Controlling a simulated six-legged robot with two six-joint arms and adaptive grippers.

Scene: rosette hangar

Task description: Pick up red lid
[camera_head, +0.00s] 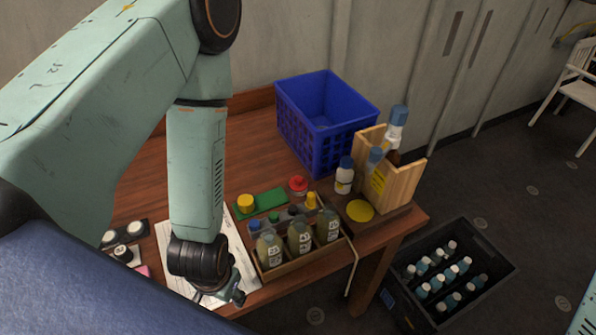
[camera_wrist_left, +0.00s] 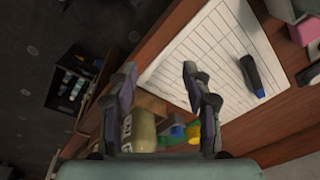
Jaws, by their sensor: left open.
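The red lid (camera_head: 298,185) lies on the wooden table in the head view, between the green board and the white bottle, in front of the blue crate. I cannot make it out in the left wrist view. My left gripper (camera_head: 236,291) is low over the front edge of the table, by the paper sheet, to the left of and nearer than the lid. The left wrist view shows its two fingers (camera_wrist_left: 158,74) spread apart with nothing between the tips. My right gripper does not show.
A tray of bottles (camera_head: 302,262) stands between my left gripper and the lid. A blue crate (camera_head: 347,148) and a wooden box (camera_head: 402,185) stand behind and right. A green board (camera_head: 270,201) holds a yellow lid (camera_head: 245,203). A marker (camera_wrist_left: 252,76) lies on the paper (camera_wrist_left: 200,48).

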